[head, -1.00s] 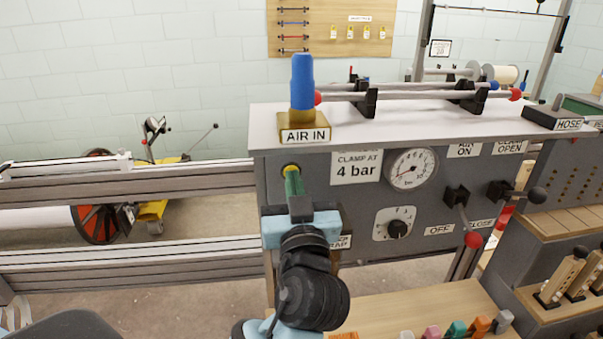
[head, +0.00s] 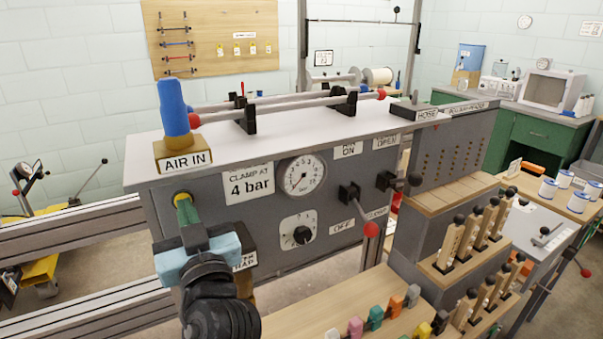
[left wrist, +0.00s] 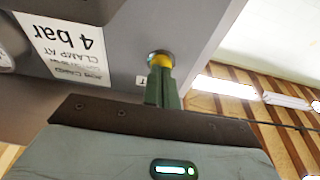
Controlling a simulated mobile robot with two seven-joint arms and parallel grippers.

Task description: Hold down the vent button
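The vent button, a small yellow cap in a metal ring (left wrist: 160,59), sits on the front of the grey console (head: 255,235), below the AIR IN label (head: 186,162). How far the button is pressed in cannot be told. My right gripper is not in view.
A pressure gauge (head: 302,174), a dial (head: 300,232) and a red-tipped lever (head: 370,229) are on the console right of my gripper. A blue air fitting (head: 175,107) stands on top. Colored clips (head: 376,317) line the wooden shelf below. Wooden pegs (head: 452,243) stand farther right.

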